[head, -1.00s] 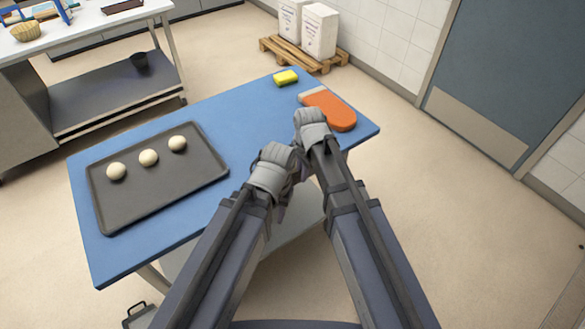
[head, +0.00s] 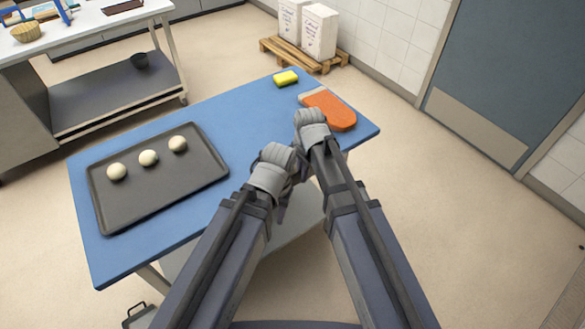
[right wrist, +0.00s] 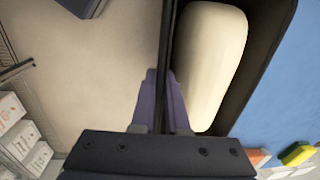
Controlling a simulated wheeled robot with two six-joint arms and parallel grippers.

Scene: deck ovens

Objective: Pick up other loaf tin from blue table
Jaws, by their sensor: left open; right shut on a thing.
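In the right wrist view a dark loaf tin (right wrist: 262,65) holds a long pale loaf of dough (right wrist: 212,65). My right gripper (right wrist: 163,95) is shut on the tin's near wall, with one finger on each side of it. In the head view my right gripper (head: 311,135) is over the front right part of the blue table (head: 240,125); the tin is hidden there behind my arms. My left gripper (head: 284,185) is lower, close beside the right one. It is open, though its fingertips are mostly hidden.
A dark baking tray (head: 165,205) with 3 dough balls (head: 148,158) lies on the table's left part. A yellow sponge (head: 286,77) and an orange oven mitt (head: 330,108) lie at its far right. White sacks (head: 319,32) stand on a pallet (head: 290,56) behind.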

